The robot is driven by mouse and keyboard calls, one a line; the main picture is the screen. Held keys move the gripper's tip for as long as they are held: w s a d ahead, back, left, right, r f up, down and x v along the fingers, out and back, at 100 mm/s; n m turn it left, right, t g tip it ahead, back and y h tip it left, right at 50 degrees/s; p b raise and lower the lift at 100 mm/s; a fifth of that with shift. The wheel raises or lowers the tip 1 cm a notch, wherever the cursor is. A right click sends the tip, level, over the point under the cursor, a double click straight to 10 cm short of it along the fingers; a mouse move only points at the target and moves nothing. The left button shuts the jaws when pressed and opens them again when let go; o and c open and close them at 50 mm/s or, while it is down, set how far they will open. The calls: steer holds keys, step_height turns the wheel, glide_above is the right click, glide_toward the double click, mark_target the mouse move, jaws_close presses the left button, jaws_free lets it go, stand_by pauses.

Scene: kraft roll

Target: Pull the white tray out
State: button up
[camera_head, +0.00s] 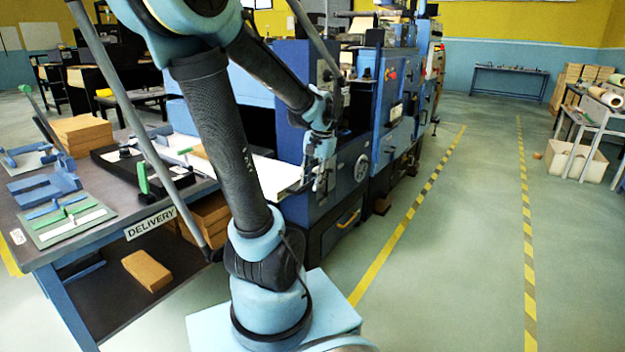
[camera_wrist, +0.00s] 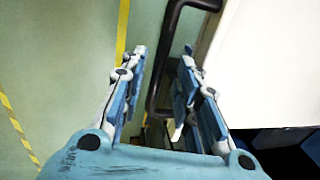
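The white tray (camera_head: 268,176) extends out of the side of the blue machine in the head view, level and near the delivery table. In the wrist view the tray (camera_wrist: 270,70) fills the upper right. A dark bent handle bar (camera_wrist: 165,62) runs along the tray's left edge, its upper end turning towards the tray. My gripper (camera_head: 319,186) points down at the tray's right end. In the wrist view my gripper (camera_wrist: 163,58) is open, with the bar between its two fingers and a visible gap at the left finger. Contact with the right finger is unclear.
The blue machine (camera_head: 345,185) stands just behind and right of my gripper. The delivery table (camera_head: 110,235) with boards and clamps is at the left. Open floor (camera_head: 450,250) with yellow-black striped lines lies to the right. A cream bin (camera_head: 575,160) stands further right.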

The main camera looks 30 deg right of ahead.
stand_by(0.3)
step_height(320, 180, up, 12)
steer(key=s+d, duration=0.1)
steer(key=s, duration=0.1)
steer(key=shift+f, duration=0.15)
stand_by(0.3)
steer(key=shift+w, duration=0.1)
stand_by(0.3)
